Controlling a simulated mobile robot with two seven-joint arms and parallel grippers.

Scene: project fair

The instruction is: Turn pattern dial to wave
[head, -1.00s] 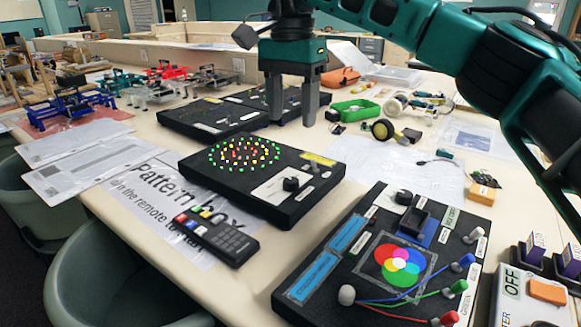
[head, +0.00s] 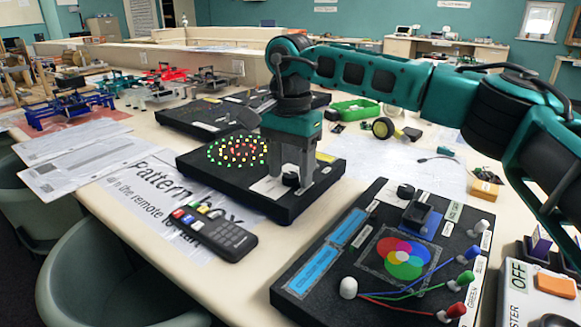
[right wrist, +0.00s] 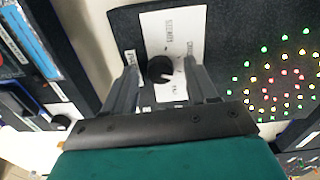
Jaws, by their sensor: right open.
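The pattern box (head: 240,198) is a black panel with a ring of coloured lights, in the middle of the table in the head view. Its black dial (head: 291,180) sits on a white label plate near the right end. My right gripper (head: 291,178) points down over this plate, open, with its fingers on either side of the dial. In the right wrist view the dial (right wrist: 160,69) lies between and just beyond the open fingertips (right wrist: 162,80). Whether the fingers touch it I cannot tell. The label words are too small to read surely. My left gripper is not in view.
A remote (head: 215,234) lies on a printed sheet in front of the pattern box. A black colour-mixing panel (head: 340,275) with knobs and wires stands at the front right. Another black panel (head: 205,115) lies behind. White papers (head: 75,160) cover the left side.

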